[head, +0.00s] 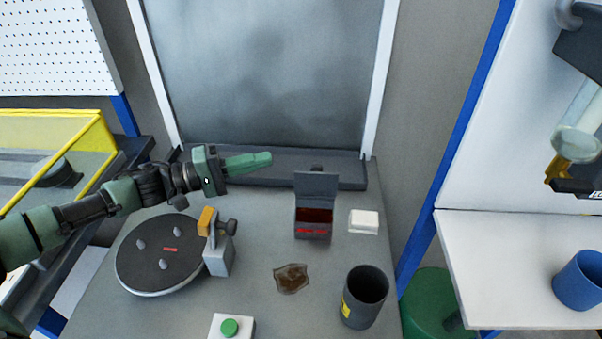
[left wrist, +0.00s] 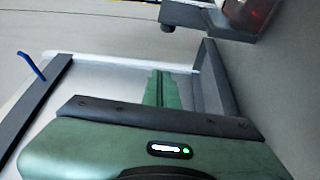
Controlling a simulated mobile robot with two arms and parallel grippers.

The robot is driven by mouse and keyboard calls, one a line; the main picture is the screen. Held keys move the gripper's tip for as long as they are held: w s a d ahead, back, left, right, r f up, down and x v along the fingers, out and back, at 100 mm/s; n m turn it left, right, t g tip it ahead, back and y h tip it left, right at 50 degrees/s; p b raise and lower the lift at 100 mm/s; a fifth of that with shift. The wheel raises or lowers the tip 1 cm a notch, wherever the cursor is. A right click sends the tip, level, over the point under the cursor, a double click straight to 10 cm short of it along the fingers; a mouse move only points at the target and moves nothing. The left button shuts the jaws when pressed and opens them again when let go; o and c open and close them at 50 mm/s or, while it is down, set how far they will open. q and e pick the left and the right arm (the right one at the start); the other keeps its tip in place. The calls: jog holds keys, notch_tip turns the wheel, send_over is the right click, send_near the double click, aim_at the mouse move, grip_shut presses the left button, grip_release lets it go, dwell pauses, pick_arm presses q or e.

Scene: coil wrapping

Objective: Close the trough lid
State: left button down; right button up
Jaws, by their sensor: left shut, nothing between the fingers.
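The trough (head: 314,230) is a small dark grey box with a red inside, standing on the grey worktop. Its lid (head: 317,186) stands up at the back, so the trough is open. Part of a dark box with a red glow, seemingly the trough (left wrist: 232,14), shows at the top right of the left wrist view. My left gripper (head: 268,159) is shut and empty, above the worktop to the left of the raised lid and apart from it. Its green fingers also show in the left wrist view (left wrist: 160,88). My right gripper is not in view.
A round dark turntable (head: 150,268) with pegs and a grey clamp block (head: 220,258) are at left. A white block (head: 364,221) is right of the trough. A brown patch (head: 291,278), dark cup (head: 366,298) and green button (head: 230,327) are in front.

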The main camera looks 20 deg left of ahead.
aim_at(316, 179)
pick_arm(q)
jog(key=w+d+p, duration=0.1)
jog(key=d+p, duration=0.1)
jog(key=d, duration=0.7)
jog(key=shift+w+d, duration=0.2)
jog(key=shift+w, duration=0.2)
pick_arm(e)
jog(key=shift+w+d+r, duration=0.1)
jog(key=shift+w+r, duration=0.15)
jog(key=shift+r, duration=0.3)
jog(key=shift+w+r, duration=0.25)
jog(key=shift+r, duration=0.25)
pick_arm(q)
jog(key=shift+f, duration=0.1)
